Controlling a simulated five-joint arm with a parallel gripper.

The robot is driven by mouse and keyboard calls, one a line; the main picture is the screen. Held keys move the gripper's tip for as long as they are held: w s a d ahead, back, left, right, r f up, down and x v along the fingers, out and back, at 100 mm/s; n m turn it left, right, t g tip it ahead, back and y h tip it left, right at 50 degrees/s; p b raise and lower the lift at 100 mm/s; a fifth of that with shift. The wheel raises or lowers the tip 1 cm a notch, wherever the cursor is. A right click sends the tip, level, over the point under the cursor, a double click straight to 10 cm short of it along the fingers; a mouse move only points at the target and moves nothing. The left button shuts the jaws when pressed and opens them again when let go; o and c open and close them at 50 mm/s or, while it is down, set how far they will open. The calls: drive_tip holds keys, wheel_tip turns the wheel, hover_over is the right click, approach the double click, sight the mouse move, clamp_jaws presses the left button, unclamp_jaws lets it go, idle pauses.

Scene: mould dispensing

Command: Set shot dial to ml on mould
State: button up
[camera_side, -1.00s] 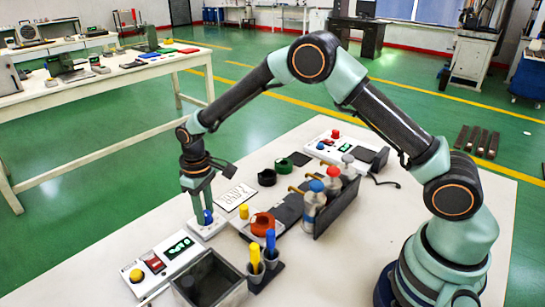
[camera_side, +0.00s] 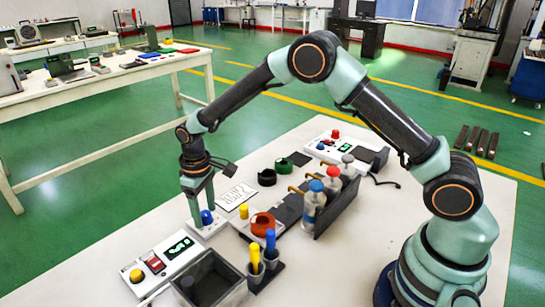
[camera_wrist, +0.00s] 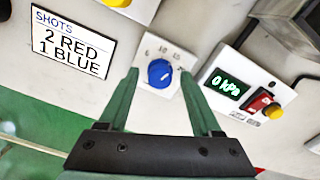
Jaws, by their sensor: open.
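The blue shot dial (camera_wrist: 160,73) sits on a white plate (camera_wrist: 170,50) with printed numbers around it; its exact setting is too small to read. My gripper (camera_wrist: 159,74) is open, with one finger on each side of the dial and gaps between them in the wrist view. In the side view my gripper (camera_side: 201,213) is down at the dial (camera_side: 206,217). A card (camera_wrist: 72,42) reads SHOTS, 2 RED, 1 BLUE. An orange-red round piece (camera_side: 263,224) lies right of the dial; I cannot tell whether it is the mould.
Blue-topped (camera_side: 315,200) and red-topped (camera_side: 333,184) dispensers stand in a dark rack.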

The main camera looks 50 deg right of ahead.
wheel_tip(320, 180, up, 12)
idle(0.5)
drive_tip(key=shift+r, duration=0.15)
wheel_tip(320, 180, up, 6)
drive_tip(key=m+t, duration=0.1)
hover_over(206, 213)
drive_tip(key=s+d, duration=0.3)
drive_tip(key=d, duration=0.1)
drive_tip(key=s+d+r+m+t, duration=0.1)
drive_tip(key=s+d+r+t, duration=0.15)
drive_tip(key=s, duration=0.25)
drive_tip(key=s+d+r+m+t, duration=0.1)
drive_tip(key=s+d+r, duration=0.2)
drive_tip(key=s, duration=0.2)
drive_tip(key=s+d+f+m+t, duration=0.1)
drive_tip(key=s+d, duration=0.2)
drive_tip(key=s, duration=0.4)
drive_tip(key=shift+f, duration=0.25)
